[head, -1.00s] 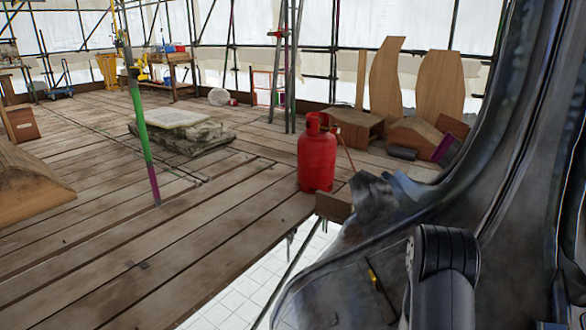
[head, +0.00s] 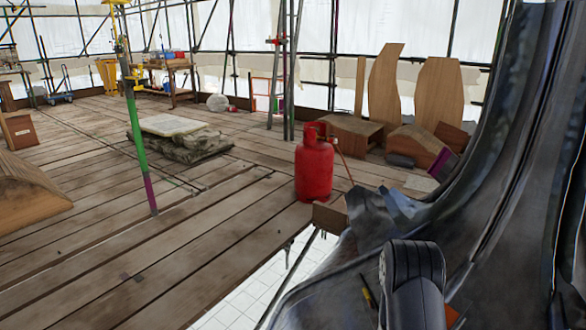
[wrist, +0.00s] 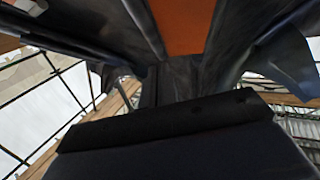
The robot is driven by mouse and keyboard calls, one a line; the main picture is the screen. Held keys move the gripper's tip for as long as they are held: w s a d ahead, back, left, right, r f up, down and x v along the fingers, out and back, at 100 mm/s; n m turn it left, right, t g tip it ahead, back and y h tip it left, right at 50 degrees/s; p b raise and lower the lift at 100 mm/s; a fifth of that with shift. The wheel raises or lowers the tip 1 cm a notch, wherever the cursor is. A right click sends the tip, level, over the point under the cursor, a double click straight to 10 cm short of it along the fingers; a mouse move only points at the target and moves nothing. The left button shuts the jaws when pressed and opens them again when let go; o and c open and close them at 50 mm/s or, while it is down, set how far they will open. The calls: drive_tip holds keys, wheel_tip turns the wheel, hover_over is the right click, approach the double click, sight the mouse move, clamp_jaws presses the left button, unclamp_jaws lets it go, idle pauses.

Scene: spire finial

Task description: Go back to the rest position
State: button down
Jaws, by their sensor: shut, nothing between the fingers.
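My gripper (wrist: 165,122) fills the lower part of the wrist view as a dark block with a black bar across it. It is shut, with nothing seen held in it. A dark ribbed, rounded part of my arm (head: 412,275) shows at the lower right of the head view. It is in front of a large, dark grey, curved metal-like form (head: 480,210). In the wrist view, dark sheet-like surfaces and an orange-brown panel (wrist: 183,25) lie beyond the gripper. Whether anything touches the gripper cannot be told.
A red gas cylinder (head: 314,172) stands on the plank floor (head: 150,250) near an edge, with white tiling (head: 245,300) below. A green and purple pole (head: 140,140) stands at left. Wooden pieces (head: 440,90) stand at the back right. The planks at centre left are mostly clear.

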drive_tip(key=r+p+v, duration=0.2)
drive_tip(key=r+v, duration=0.1)
drive_tip(key=v, duration=0.9)
drive_tip(key=shift+p, duration=0.4)
drive_tip(key=shift+w+a, duration=0.1)
